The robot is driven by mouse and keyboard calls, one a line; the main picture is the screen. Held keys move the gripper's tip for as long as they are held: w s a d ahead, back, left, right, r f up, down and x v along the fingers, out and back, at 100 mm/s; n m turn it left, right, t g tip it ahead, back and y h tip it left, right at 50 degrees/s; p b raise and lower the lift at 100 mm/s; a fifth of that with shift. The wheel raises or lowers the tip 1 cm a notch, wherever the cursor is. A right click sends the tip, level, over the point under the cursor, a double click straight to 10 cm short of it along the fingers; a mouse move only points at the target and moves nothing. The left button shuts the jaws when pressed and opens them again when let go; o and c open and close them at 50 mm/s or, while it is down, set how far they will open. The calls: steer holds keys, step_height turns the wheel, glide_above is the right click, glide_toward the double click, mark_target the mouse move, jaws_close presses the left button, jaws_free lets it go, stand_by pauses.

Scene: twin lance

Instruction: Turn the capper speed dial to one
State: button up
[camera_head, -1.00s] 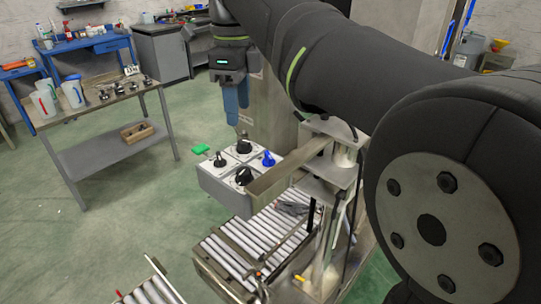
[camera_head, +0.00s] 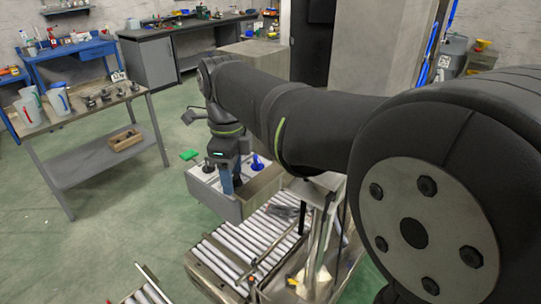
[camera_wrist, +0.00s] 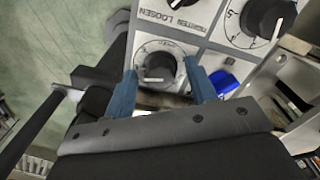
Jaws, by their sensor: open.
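The control box (camera_head: 212,204) carries several knobs on its light top. In the wrist view, a round black dial (camera_wrist: 160,66) with a pale pointer and a ring of small marks lies between my gripper's two blue fingers. My gripper (camera_wrist: 159,72) is open, with one finger on each side of this dial; I cannot tell if they touch it. A second black dial (camera_wrist: 266,15) with large numbers sits at upper right. A knob (camera_wrist: 176,3) marked TIGHTEN and LOOSEN is cut by the top edge. In the head view my gripper (camera_head: 229,184) points down over the box and hides part of its top.
A blue knob (camera_wrist: 222,82) sits right of my right finger, and also shows in the head view (camera_head: 257,162). A green piece (camera_head: 190,155) sticks up at the box's far left. A roller conveyor (camera_head: 222,258) runs in front. A table with jugs (camera_head: 85,108) stands left.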

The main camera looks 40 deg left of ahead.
steer(key=c, duration=1)
steer(key=shift+n, duration=0.3)
